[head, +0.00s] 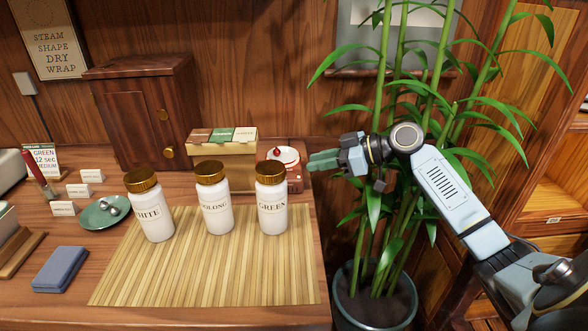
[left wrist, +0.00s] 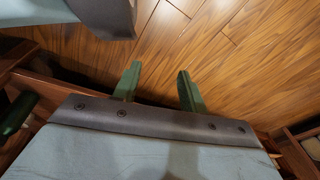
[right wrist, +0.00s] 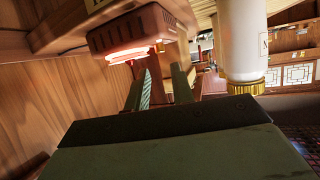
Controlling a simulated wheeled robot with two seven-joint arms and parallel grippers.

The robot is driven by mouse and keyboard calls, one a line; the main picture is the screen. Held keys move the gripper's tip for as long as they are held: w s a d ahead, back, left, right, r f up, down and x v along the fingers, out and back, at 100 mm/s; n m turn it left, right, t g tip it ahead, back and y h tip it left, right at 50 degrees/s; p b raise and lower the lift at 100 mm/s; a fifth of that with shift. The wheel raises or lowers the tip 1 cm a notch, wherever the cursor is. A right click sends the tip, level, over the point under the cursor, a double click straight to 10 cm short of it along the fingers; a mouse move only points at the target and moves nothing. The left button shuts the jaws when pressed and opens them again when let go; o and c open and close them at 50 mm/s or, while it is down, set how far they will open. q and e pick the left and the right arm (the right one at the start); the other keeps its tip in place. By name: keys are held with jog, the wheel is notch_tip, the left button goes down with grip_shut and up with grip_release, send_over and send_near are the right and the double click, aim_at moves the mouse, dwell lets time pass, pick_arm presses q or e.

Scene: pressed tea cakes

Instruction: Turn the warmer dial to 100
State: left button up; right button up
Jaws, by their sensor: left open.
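The warmer (head: 294,176) is a small reddish-brown box with a pale round top and a red knob, standing at the table's right back edge, partly behind the green tea jar. In the right wrist view the warmer (right wrist: 140,30) appears tilted, with a glowing strip. I cannot make out its dial or any setting. My right gripper (head: 312,161) is just right of the warmer, fingers pointing at it. In its wrist view the right gripper (right wrist: 163,70) has fingers apart, with no held object visible. My left gripper (left wrist: 159,68) is open and empty above the wood floor, outside the head view.
The green tea jar (head: 271,215), oolong jar (head: 215,215) and white tea jar (head: 151,222) stand on a bamboo mat (head: 210,283). A box (head: 222,170) stands left of the warmer. A potted bamboo (head: 378,300) rises close behind my right arm.

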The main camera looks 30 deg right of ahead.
aim_at(294, 175)
jog(key=x, duration=0.6)
jog(key=shift+w+a+f, duration=0.2)
jog(key=shift+w+a, duration=0.05)
grip_shut()
